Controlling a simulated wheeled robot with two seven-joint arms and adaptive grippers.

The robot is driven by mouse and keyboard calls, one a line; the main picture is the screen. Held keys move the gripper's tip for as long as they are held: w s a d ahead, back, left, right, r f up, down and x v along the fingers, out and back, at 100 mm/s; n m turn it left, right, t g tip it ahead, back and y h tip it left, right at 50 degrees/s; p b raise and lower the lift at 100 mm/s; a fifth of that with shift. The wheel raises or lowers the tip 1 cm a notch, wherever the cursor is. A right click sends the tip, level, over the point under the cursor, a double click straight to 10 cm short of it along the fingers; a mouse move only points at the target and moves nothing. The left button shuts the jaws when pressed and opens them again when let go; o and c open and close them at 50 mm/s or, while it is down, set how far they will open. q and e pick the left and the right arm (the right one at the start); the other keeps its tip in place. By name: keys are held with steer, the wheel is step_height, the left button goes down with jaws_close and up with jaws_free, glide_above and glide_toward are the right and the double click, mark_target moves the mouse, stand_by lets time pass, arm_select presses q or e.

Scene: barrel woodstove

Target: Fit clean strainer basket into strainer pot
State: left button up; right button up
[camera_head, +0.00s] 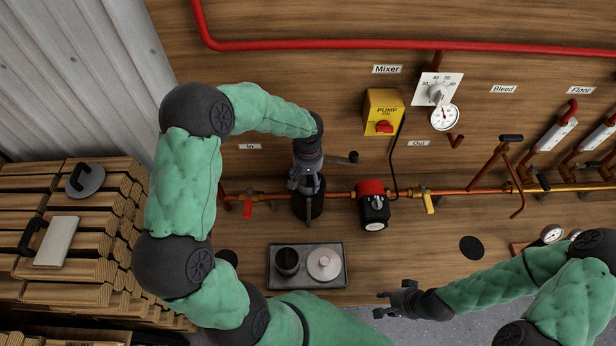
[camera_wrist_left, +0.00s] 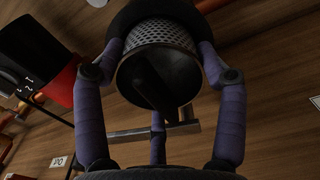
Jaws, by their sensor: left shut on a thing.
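My left gripper (camera_head: 304,184) is shut on the strainer basket, just above the dark strainer pot (camera_head: 308,207) on the copper pipe. In the left wrist view, the basket (camera_wrist_left: 160,33) shows a silver perforated wall and a dark near end, between the purple fingers of the left gripper (camera_wrist_left: 160,65). A dark round rim (camera_wrist_left: 152,10), apparently the pot's, surrounds the basket's far end. I cannot tell how deep the basket sits. My right gripper (camera_head: 380,303) is apart from these, empty, with its fingers spread, at the bench's front edge.
A grey tray (camera_head: 304,281) in front of the pot holds a dark cup (camera_head: 287,262) and a round metal lid (camera_head: 324,264). A red-topped pump (camera_head: 373,204) stands right of the pot; a red valve handle (camera_head: 248,208) is left of it. Stacked firewood (camera_head: 75,240) is at left.

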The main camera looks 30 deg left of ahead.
arm_select(q)
steer(key=shift+f+b, duration=0.6)
steer(key=shift+f, duration=0.15)
stand_by(0.3)
steer(key=o, duration=1.5)
steer(key=shift+r, duration=0.15)
steer(key=shift+r+p, duration=1.95)
steer(key=shift+r, duration=0.95)
step_height(320, 180, up, 12)
